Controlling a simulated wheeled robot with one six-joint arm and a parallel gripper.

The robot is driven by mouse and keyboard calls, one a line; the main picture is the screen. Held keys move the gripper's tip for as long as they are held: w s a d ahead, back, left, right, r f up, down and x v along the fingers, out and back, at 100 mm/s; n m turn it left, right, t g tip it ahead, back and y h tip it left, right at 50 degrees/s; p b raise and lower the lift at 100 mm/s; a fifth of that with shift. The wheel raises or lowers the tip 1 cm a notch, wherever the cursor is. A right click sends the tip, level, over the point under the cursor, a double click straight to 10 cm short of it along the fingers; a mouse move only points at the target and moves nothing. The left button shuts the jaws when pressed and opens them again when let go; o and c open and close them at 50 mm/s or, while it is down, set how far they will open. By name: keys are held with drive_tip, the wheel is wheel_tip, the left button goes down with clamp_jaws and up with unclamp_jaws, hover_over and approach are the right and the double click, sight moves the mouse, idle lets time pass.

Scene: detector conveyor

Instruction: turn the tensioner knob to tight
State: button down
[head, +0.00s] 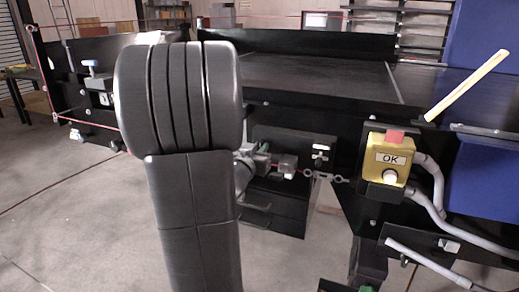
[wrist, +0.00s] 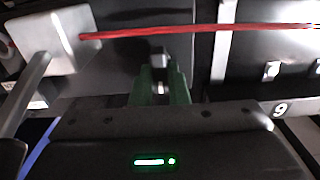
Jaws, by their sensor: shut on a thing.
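In the wrist view, my gripper (wrist: 160,88) has its green fingers shut on a small grey piece (wrist: 160,62), which looks like the tensioner knob. Most of it is hidden between the fingers, and its markings and turned position cannot be read. In the head view, my dark arm link covers the left middle. Only part of my wrist and gripper shows beside it, low in front of the conveyor (head: 310,75), and the knob cannot be made out there.
A red cord (wrist: 200,32) runs just beyond the fingers, from a pale block (wrist: 52,36) with a grey rod. In the head view, a yellow OK box (head: 391,158) with a red top and grey hoses stands to the right. A pale stick (head: 468,84) juts up beside it.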

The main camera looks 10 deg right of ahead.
drive_tip(key=shift+s+d+f+m+b, duration=0.1)
drive_tip(key=shift+m+b, duration=1.75)
drive_tip(key=shift+m, duration=1.15)
drive_tip(key=shift+d+f+m+b, duration=0.1)
drive_tip(key=shift+m+b, duration=1.8)
drive_tip(key=shift+m, duration=1.1)
drive_tip(key=shift+s+f+m+b, duration=0.1)
drive_tip(key=shift+m+b, duration=1.75)
drive_tip(key=shift+m, duration=1.15)
drive_tip(key=c, duration=1.4)
unclamp_jaws()
drive_tip(key=shift+a, duration=0.1)
